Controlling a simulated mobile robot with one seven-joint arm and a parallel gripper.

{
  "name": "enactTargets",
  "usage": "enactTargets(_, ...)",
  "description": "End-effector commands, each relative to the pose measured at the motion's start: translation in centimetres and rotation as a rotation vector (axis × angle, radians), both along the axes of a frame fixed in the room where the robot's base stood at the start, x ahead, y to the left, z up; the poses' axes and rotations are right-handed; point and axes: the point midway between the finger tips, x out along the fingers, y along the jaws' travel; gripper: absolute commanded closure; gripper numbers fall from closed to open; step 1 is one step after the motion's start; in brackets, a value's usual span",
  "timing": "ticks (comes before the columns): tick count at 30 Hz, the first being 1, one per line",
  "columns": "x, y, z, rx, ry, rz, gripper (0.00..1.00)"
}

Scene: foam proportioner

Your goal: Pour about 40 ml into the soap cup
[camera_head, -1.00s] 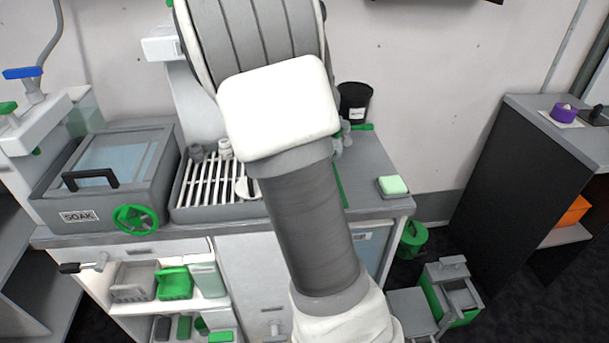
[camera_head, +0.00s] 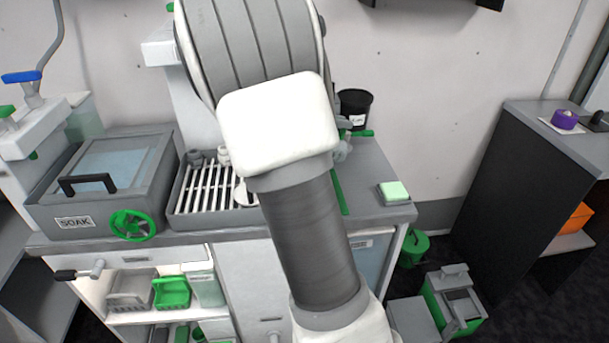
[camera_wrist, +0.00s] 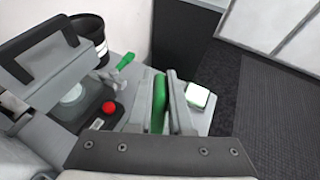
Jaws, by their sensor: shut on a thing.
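In the wrist view my gripper (camera_wrist: 161,98) reaches over a grey counter, with its fingertips around an upright green piece (camera_wrist: 158,104). It is shut on this piece, though the contact is only partly visible. In the wrist view a grey machine with a black handle (camera_wrist: 38,58) and a red button (camera_wrist: 109,107) stands to the left. A pale round thing (camera_wrist: 73,94) lies below the handle; I cannot tell whether it is the soap cup. No liquid is seen pouring.
A black bucket (camera_head: 354,108) stands at the back of the counter. A pale green sponge (camera_head: 393,191) lies near its right edge. A grey soak tank (camera_head: 75,216) and a slatted rack (camera_head: 196,190) are at left. A dark cabinet (camera_head: 510,190) stands at right.

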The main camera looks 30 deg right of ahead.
Motion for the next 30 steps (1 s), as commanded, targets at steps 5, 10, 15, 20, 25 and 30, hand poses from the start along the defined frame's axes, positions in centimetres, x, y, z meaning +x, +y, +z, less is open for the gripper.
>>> enactTargets(5, 0.02, -0.02, 0.05, -0.013, -0.001, 0.001, 1.00)
enactTargets(10, 0.02, 0.04, 0.18, -0.027, 0.001, 0.000, 1.00)
enactTargets(15, 0.03, 0.10, 0.27, -0.037, 0.000, 0.000, 1.00)
enactTargets(20, 0.03, 0.22, 0.32, -0.050, 0.001, 0.000, 1.00)
enactTargets(25, 0.00, 0.33, 0.51, -0.067, 0.002, -0.001, 1.00)
enactTargets(30, 0.04, 0.47, 0.62, -0.081, 0.001, 0.000, 1.00)
